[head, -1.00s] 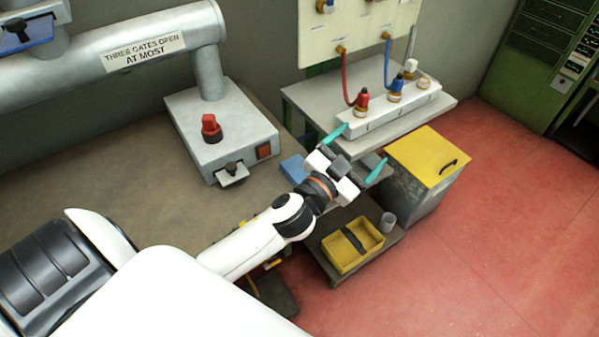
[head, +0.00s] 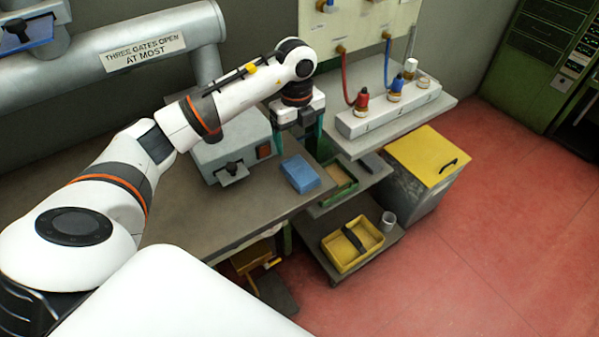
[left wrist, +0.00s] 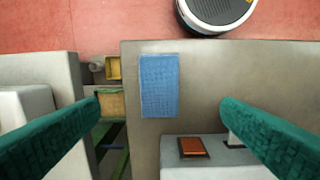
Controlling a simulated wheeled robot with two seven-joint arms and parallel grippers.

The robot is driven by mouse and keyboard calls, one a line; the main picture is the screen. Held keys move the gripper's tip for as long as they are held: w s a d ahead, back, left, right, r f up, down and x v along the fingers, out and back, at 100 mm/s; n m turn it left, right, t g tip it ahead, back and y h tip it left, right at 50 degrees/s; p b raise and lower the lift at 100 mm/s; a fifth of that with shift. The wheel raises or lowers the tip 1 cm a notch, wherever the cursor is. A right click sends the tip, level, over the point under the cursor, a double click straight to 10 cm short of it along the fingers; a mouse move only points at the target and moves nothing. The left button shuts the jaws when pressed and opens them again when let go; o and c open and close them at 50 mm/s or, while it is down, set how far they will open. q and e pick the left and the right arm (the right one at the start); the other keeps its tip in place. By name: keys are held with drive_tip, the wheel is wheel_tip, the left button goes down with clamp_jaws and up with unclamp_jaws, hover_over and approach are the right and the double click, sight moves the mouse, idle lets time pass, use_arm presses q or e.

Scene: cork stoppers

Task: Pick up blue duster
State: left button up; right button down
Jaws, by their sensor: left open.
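The blue duster (head: 300,174) is a flat blue block lying on the brown bench (head: 200,225), close to its right end. In the left wrist view the duster (left wrist: 160,85) lies between the two fingers in the picture, a little beyond their tips. My left gripper (head: 296,138) points down with teal fingers spread wide. It is above the bench, behind the duster in the head view, and holds nothing. Its fingers also show in the left wrist view (left wrist: 160,112). They do not appear to touch the duster. My right gripper is not in view.
A grey box (head: 225,155) with an orange switch (head: 263,152) stands just left of the duster. A white socket strip (head: 390,110) with red and blue hoses is on the side table. A green-edged tray (head: 340,188) and a yellow tray (head: 352,247) sit lower at the right.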

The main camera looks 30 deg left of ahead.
use_arm(q)
drive_tip(key=p, duration=0.2)
hover_over(299, 169)
drive_tip(key=f, duration=0.6)
drive_tip(key=shift+s+a+f, duration=0.2)
drive_tip(key=shift+s, duration=0.2)
drive_tip(key=shift+w+d+f+p, duration=0.1)
drive_tip(key=shift+w+f+p, duration=0.1)
drive_tip(key=shift+f, duration=0.7)
drive_tip(key=shift+w+f+p, duration=0.1)
drive_tip(key=shift+f+p, duration=0.1)
drive_tip(key=shift+f, duration=0.65)
drive_tip(key=shift+w+d+f+p, duration=0.1)
drive_tip(key=shift+f+p, duration=0.1)
drive_tip(key=shift+f, duration=0.7)
drive_tip(key=c, duration=1.1)
